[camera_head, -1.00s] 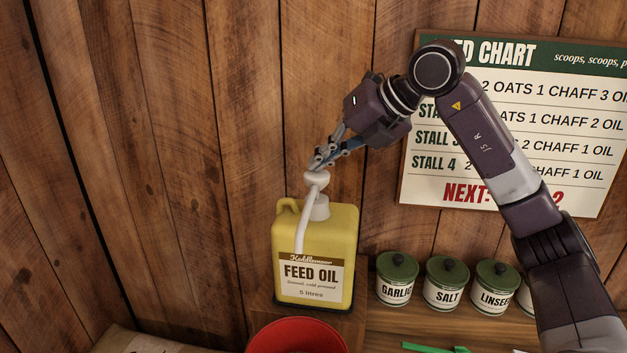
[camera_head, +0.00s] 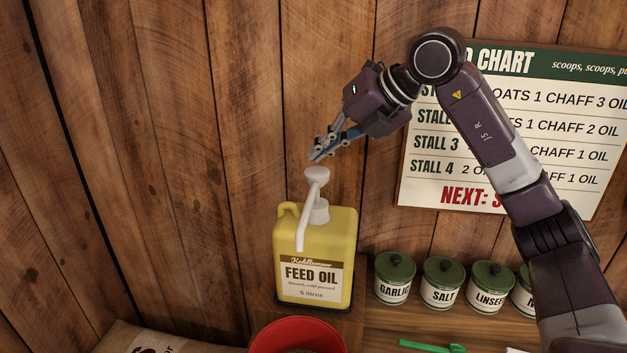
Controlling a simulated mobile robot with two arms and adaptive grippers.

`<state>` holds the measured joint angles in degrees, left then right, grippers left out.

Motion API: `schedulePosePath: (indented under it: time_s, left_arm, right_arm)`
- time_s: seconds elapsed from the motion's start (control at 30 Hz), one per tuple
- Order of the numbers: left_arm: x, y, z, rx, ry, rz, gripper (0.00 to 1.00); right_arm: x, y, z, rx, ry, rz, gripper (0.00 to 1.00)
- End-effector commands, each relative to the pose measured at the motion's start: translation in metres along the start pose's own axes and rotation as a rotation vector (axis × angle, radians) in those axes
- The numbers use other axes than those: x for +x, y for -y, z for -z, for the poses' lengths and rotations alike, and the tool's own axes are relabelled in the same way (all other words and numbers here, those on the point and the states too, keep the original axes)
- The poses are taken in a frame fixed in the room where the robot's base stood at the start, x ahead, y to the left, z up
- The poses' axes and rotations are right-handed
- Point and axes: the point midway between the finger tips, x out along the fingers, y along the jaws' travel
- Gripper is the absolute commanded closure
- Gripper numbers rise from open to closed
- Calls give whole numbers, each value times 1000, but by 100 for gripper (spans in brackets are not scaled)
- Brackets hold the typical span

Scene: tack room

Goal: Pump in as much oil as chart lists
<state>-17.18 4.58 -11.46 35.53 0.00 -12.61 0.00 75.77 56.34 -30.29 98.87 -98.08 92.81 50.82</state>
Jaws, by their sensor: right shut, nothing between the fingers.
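The yellow feed oil jug (camera_head: 342,240) stands upright against the plank wall. Its white pump head (camera_head: 317,174) is raised on the stem, with the spout pointing down at the front. My right gripper (camera_head: 318,154) is shut and empty, just above the pump head with a small gap. The feed chart (camera_head: 530,58) hangs on the wall at the right. My right arm covers part of it. Rows ending in 3 oil, 2 oil, 1 oil and 1 oil show. Its red bottom line reads "NEXT: S", the rest hidden. My left gripper is out of view.
A red bucket (camera_head: 298,337) is cut off by the bottom edge, in front of the jug. Green-lidded canisters, such as garlic (camera_head: 394,291), salt (camera_head: 440,297) and linseed (camera_head: 487,300), line the shelf at right. A green tool (camera_head: 430,346) and a sack (camera_head: 130,340) lie low.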

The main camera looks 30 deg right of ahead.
Motion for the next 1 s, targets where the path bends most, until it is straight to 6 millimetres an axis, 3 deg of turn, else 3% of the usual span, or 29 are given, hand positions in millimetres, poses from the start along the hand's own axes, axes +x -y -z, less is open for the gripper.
schedulePosePath:
  time_s: [0.27,0.8,1.0]
  left_arm:
    - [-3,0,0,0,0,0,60]
    - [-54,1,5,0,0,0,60]
    - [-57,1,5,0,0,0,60]
  right_arm:
    - [-3,-2,-2,0,2,-1,100]
    - [-40,-29,-29,0,2,-1,100]
    - [-42,-30,-31,0,1,0,100]
